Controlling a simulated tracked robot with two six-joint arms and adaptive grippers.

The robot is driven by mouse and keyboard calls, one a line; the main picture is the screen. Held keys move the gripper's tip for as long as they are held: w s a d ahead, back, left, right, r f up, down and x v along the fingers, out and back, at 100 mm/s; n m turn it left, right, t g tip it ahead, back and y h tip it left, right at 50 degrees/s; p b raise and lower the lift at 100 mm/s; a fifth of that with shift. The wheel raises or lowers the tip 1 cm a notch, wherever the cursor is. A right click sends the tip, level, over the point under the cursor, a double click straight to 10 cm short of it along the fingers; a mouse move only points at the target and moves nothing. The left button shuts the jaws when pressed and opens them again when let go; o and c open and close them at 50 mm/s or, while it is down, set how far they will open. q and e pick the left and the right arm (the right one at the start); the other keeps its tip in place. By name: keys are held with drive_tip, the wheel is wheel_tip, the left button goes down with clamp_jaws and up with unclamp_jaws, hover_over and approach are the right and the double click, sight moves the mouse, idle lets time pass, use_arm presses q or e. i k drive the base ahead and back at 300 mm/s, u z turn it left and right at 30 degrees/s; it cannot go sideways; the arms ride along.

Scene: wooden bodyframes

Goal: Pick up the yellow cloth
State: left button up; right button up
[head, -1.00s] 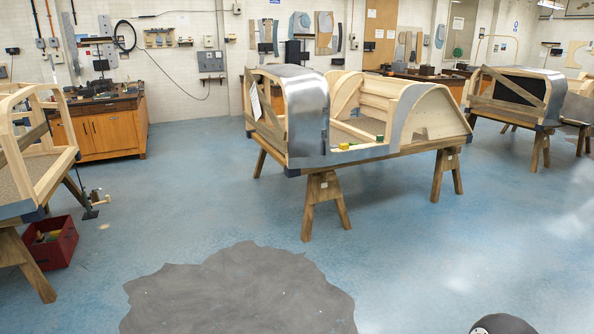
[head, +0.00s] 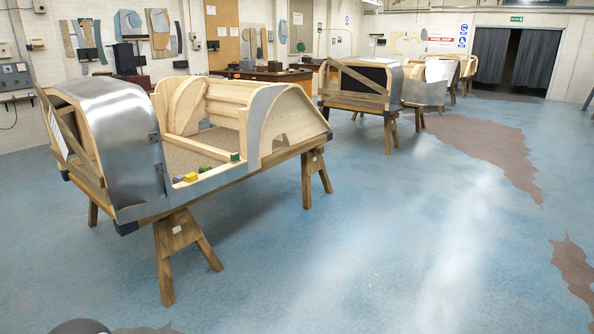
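A small yellow item (head: 190,177) sits on the near edge of the wooden bodyframe (head: 215,130), left of the middle in the head view. It may be the yellow cloth, but it is too small to tell. Another small item (head: 178,179) lies just left of it, and a small green item (head: 235,156) is further right along the same edge. Neither of my grippers shows. A dark rounded part at the bottom left edge may be mine.
The bodyframe stands on wooden trestles (head: 180,235) whose legs splay onto the floor. More bodyframes (head: 360,85) stand behind to the right. The blue floor (head: 400,240) is clear in front and to the right. A dark curtained doorway (head: 510,60) is at the far right.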

sight(192, 176)
drive_tip(key=z, duration=0.05)
drive_tip(key=i, duration=3.15)
drive_tip(key=u, duration=1.35)
drive_tip(key=i, duration=1.2)
drive_tip(key=u, duration=0.75)
drive_tip(key=i, duration=0.2)
drive_tip(key=u, duration=0.2)
drive_tip(key=k, duration=0.85)
drive_tip(key=u, duration=0.15)
drive_tip(key=i, duration=0.9)
drive_tip(key=z, duration=0.1)
